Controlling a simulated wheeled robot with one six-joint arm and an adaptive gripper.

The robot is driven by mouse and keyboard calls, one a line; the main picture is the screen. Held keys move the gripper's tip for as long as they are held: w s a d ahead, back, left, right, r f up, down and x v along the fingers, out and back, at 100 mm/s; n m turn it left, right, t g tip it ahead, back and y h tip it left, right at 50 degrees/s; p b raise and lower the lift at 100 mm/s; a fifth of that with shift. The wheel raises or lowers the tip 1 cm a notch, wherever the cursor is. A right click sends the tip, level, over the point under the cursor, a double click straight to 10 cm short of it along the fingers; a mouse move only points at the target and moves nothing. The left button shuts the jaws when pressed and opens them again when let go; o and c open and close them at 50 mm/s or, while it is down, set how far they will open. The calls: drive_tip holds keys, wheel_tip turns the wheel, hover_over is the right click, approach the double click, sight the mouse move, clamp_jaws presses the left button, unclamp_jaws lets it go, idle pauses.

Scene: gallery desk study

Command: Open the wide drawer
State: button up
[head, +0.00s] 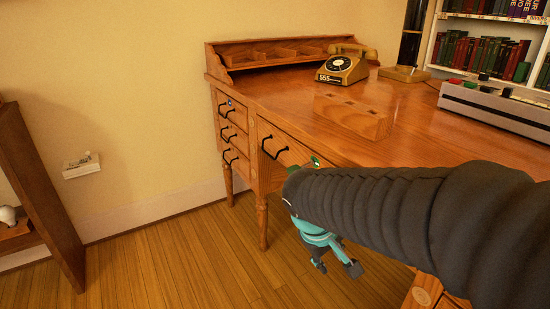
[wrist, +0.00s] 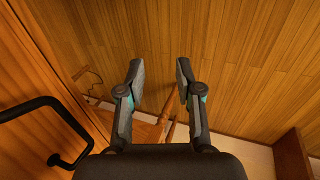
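The wide drawer (head: 266,131) is in the desk's front, right of the stack of small drawers, and its visible part looks shut. Its black bar handle (head: 273,147) shows at its left end; my arm hides the rest. In the wrist view a large black handle (wrist: 42,103) on a wooden front stands close at the left, apparently the wide drawer's. My gripper (head: 337,262) is below and in front of the desk edge, pointing down. In the wrist view my gripper (wrist: 160,72) is open and empty, with floor between its fingers, to the right of the handle and not touching it.
Small drawers (head: 233,128) with black handles are at the desk's left. A telephone (head: 346,66), a wooden block (head: 352,117) and a long grey box (head: 497,105) stand on the desktop. A wooden shelf unit (head: 38,190) is at far left. The floor (head: 170,260) between is clear.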

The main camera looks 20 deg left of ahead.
drive_tip(key=w+a+r+n+t+h, duration=0.25)
drive_tip(key=w+a+t, duration=0.25)
drive_tip(key=w+a, duration=0.55)
drive_tip(key=n+t+b, duration=0.2)
drive_tip(key=t, duration=0.5)
approach(268, 155)
drive_tip(key=shift+m, duration=0.25)
drive_tip(key=x, duration=1)
drive_tip(key=shift+w+f, duration=0.15)
drive_tip(key=shift+w, duration=0.2)
clamp_jaws()
